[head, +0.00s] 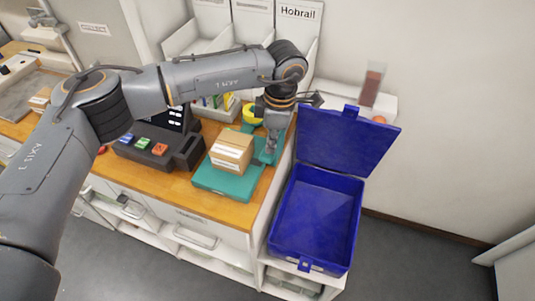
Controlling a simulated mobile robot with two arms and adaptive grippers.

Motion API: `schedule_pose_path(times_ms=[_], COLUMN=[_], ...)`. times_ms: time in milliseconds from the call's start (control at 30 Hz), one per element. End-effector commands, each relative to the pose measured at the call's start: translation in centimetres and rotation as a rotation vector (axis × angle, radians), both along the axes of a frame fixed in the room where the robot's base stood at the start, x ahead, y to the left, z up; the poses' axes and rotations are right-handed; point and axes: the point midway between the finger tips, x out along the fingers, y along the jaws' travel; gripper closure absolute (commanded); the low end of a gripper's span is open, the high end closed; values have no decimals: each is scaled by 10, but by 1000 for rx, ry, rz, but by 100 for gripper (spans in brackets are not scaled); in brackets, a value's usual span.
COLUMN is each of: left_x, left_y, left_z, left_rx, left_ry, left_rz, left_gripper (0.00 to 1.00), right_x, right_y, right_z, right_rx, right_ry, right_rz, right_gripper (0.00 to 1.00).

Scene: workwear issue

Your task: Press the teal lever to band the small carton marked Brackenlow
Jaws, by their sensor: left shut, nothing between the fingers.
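A small brown carton (232,150) with white labels sits on a teal banding base (222,184) on the wooden counter. The writing on its labels is too small to read. My left gripper (271,146) points down just right of the carton, over the teal part (266,158) at the base's right side. It is shut with nothing in it. The gripper partly covers this teal part, so I cannot tell whether it touches the lever or how far down the lever is. My right gripper is not in view.
An open blue crate (272,236) with its lid raised stands right of the counter. A dark device with coloured buttons (150,150) is left of the carton. A yellow item (251,112) lies behind it. Upright white bins, one marked Hobrail (297,14), line the back.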

Motion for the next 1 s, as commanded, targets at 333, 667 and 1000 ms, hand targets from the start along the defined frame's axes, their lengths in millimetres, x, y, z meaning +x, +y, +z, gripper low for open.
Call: schedule_pose_path(times_ms=[333,667,1000], left_x=[0,0,0], left_y=[0,1,0], left_z=[-3,-32,-45], left_rx=[0,0,1], left_ry=[0,0,1], left_rz=[0,0,0], left_gripper=[100,100,100], right_x=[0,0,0], right_y=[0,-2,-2], right_z=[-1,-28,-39], right_rx=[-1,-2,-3], right_ry=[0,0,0], right_rz=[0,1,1], right_gripper=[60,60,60])
